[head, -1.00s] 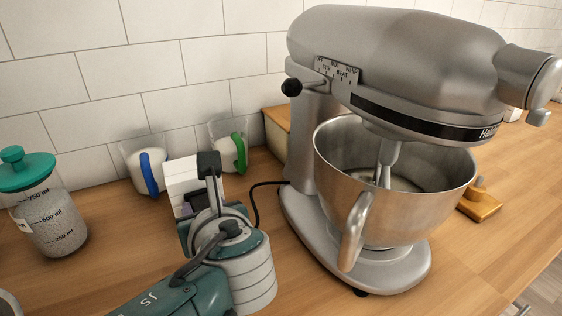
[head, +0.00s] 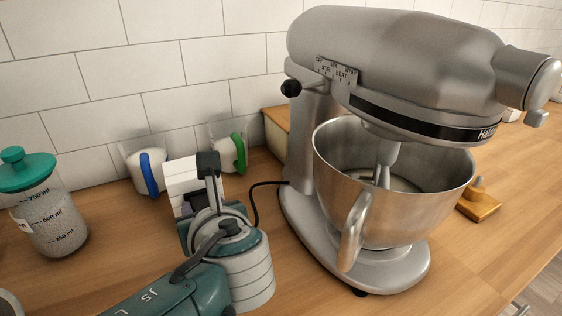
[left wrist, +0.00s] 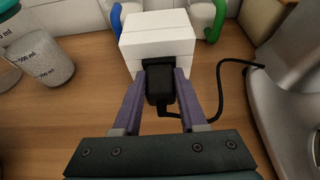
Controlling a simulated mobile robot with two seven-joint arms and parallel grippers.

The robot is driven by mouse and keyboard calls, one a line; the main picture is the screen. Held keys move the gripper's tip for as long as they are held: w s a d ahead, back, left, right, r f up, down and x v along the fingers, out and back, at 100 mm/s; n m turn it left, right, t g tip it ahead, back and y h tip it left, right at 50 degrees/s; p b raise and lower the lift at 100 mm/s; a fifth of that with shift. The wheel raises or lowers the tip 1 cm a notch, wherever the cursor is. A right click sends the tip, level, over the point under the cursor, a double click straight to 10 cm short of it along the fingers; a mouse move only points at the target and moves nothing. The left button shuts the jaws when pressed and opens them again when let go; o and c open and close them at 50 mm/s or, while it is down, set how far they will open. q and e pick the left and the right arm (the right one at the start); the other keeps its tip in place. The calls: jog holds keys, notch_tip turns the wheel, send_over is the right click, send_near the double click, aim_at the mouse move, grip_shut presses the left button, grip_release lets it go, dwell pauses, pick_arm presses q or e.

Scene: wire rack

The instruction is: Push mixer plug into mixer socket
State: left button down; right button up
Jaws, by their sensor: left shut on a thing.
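The mixer plug (left wrist: 160,84) is a black block with a black cord, seen in the left wrist view. My left gripper (left wrist: 161,88) is shut on it, one purple finger on each side. The plug's far end is against the front of the white socket block (left wrist: 157,38); how deep it sits cannot be told. In the head view the white socket block (head: 182,178) stands near the wall, and my left gripper and wrist hide the plug. The silver mixer (head: 395,80) stands to the right, with the cord (head: 262,187) running to it.
Cups with a blue handle (head: 150,172) and a green handle (head: 238,155) stand behind the socket block by the tiled wall. A jar with a teal lid (head: 45,215) stands at the left. A yellow-brown butter dish (head: 478,203) lies right of the mixer.

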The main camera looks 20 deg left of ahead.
pick_arm(q)
jog(key=shift+a+f, duration=0.1)
jog(key=shift+c, duration=2.4)
grip_release()
jog(key=shift+o, duration=0.6)
jog(key=shift+w, duration=0.1)
jog(key=shift+r, duration=0.2)
jog(key=shift+p+v, duration=1.15)
jog(key=shift+v, duration=0.45)
jog(key=shift+p+v, duration=0.8)
jog(key=shift+v, duration=0.65)
jog(key=shift+f, duration=0.1)
